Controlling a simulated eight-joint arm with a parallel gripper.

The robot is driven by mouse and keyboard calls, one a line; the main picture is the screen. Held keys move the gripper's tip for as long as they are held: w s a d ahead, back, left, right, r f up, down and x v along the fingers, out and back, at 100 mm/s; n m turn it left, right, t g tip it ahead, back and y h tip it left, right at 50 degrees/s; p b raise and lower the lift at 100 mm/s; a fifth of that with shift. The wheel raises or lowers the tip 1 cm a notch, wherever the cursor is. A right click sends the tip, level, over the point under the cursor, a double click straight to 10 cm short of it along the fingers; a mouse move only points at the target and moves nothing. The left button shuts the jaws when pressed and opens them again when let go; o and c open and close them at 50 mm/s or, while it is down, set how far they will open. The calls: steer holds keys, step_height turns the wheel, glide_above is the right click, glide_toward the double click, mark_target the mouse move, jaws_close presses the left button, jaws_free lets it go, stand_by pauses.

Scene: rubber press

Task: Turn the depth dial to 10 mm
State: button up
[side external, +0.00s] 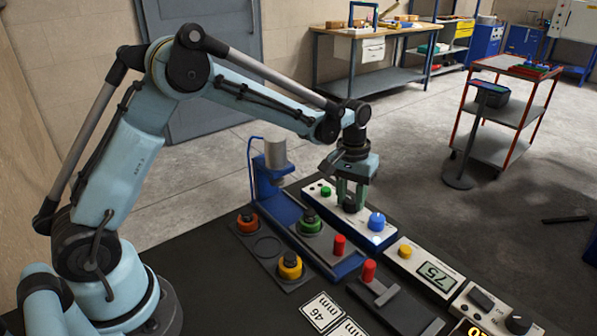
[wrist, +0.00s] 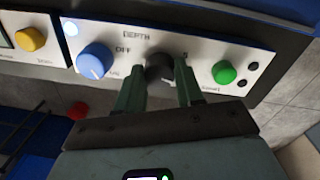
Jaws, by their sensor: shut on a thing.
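A control panel (wrist: 210,50) carries the printed word DEPTH, with OFF beside a black dial (wrist: 158,67) under it. In the wrist view my gripper (wrist: 159,74) has one finger on each side of the black dial and is shut on it. The fingers hide part of the dial and some of its markings, so its setting cannot be read. In the side external view my gripper (side external: 350,197) points down at the panel (side external: 322,195), and the black dial (side external: 350,205) shows between the fingers.
A blue knob (side external: 376,221) and a green button (wrist: 224,72) flank the dial closely. A yellow button (side external: 405,250) and a display reading 75 (side external: 435,276) are on the neighbouring panel.

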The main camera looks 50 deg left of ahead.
mark_target(348, 199)
stand_by(0.3)
steer(key=o, duration=1)
steer(key=shift+o, duration=0.2)
step_height(348, 199, up, 12)
steer(key=shift+a, duration=0.35)
steer(key=shift+s, duration=0.1)
